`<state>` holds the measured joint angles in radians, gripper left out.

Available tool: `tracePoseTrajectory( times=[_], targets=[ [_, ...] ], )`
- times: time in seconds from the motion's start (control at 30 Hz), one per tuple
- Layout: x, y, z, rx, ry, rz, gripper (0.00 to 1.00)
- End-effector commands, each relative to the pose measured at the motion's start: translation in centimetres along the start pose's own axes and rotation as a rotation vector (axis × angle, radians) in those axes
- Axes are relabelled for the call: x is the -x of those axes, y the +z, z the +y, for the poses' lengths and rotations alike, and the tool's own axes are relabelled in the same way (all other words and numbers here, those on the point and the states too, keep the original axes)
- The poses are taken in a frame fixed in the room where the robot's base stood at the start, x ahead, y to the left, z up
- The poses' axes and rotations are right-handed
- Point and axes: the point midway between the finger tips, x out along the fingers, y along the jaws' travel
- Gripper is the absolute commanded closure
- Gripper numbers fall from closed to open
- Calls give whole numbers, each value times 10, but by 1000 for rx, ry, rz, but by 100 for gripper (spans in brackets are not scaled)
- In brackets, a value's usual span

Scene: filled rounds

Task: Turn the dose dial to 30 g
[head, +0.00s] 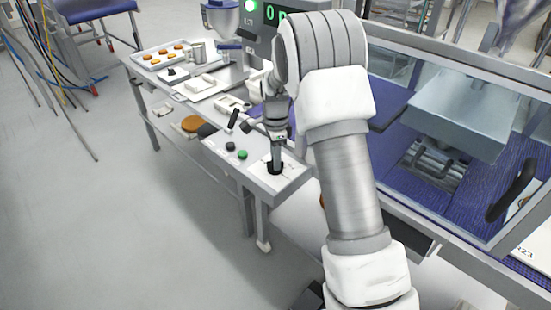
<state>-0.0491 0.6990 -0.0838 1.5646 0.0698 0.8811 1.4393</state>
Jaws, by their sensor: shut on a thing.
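The dose dial (275,169) is a small black knob on the near end of the light control panel (214,146). My gripper (276,159) points straight down and is shut on the dial. The dial's pointer and most of its scale marks are hidden or too small to read. A dark display (277,13) at the top shows a green 0 and part of another character; my arm covers its right side.
A black button (230,146) and a green button (243,155) sit on the panel left of the dial. A tray of orange-brown rounds (144,63) lies at the far end of the bench. A clear-walled machine (465,150) stands to the right. The floor at left is open.

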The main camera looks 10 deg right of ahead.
Motion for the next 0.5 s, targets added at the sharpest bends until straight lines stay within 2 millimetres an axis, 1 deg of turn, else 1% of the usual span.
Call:
tracePoseTrajectory(
  times=[0.27, 0.5],
  targets=[
    [0, 0, 0, 93, -1, 0, 100],
    [1, 0, -1, 283, -1, -1, 100]
  ],
)
